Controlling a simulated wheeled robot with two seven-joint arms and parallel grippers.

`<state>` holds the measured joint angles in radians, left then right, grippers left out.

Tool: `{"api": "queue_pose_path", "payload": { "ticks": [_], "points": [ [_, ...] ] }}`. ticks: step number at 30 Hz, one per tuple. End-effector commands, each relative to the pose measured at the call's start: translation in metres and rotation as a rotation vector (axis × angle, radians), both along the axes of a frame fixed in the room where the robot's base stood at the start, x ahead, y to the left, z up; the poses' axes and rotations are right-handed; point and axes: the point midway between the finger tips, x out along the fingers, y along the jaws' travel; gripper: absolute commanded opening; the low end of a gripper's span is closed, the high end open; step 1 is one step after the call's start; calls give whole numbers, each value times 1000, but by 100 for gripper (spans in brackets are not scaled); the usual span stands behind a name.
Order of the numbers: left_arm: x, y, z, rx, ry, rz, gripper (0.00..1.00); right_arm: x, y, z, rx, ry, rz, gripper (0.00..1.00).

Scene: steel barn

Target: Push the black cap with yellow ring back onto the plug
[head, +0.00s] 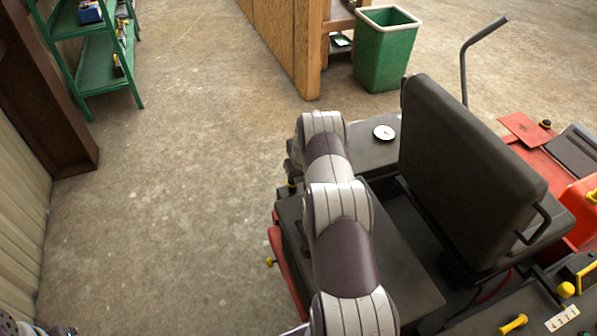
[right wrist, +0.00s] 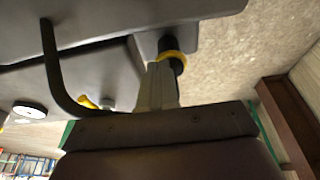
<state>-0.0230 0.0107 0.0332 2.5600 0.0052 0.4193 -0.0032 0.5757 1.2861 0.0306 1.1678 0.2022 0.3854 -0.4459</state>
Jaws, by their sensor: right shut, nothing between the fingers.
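The black cap with its yellow ring (right wrist: 172,57) is at the top centre of the right wrist view, against the underside of a dark grey panel. In the head view a small dark piece with a yellow band (head: 291,186) shows at the left edge of the machine, beside my right arm. My right gripper (right wrist: 160,72) is shut and empty, its pale fingers right at the cap; whether they touch it I cannot tell. The plug is hidden. In the head view my right arm hides most of this gripper. My left gripper is not in view.
The red and dark grey machine has a tall black seat (head: 465,175) right of my arm. A white round dial (head: 384,132) lies on its fender. A green bin (head: 385,50) and a green shelf (head: 105,65) stand farther back. The concrete floor at left is clear.

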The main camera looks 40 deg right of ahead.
Motion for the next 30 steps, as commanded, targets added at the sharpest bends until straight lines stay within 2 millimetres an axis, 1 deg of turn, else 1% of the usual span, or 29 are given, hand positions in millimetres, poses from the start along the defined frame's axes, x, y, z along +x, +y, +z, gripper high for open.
{"api": "queue_pose_path", "payload": {
  "ticks": [2,5,8,11,13,18,21,25,30],
  "points": [
    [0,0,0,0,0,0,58,-1,1,-3,2,2,-1,0],
    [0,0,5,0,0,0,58,0,2,5,2,2,0,0],
    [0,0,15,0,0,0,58,3,5,23,-1,0,2,0],
    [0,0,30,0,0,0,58,6,10,49,-2,-1,5,0],
    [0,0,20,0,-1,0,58,2,10,58,-2,-4,3,0],
    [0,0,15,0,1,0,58,-9,14,96,-2,-4,3,0],
    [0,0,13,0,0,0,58,-15,15,114,-2,-4,2,0],
    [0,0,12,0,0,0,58,-19,17,130,-1,-3,2,0],
    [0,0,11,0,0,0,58,-22,18,137,-1,-2,2,0]
  ]
}}
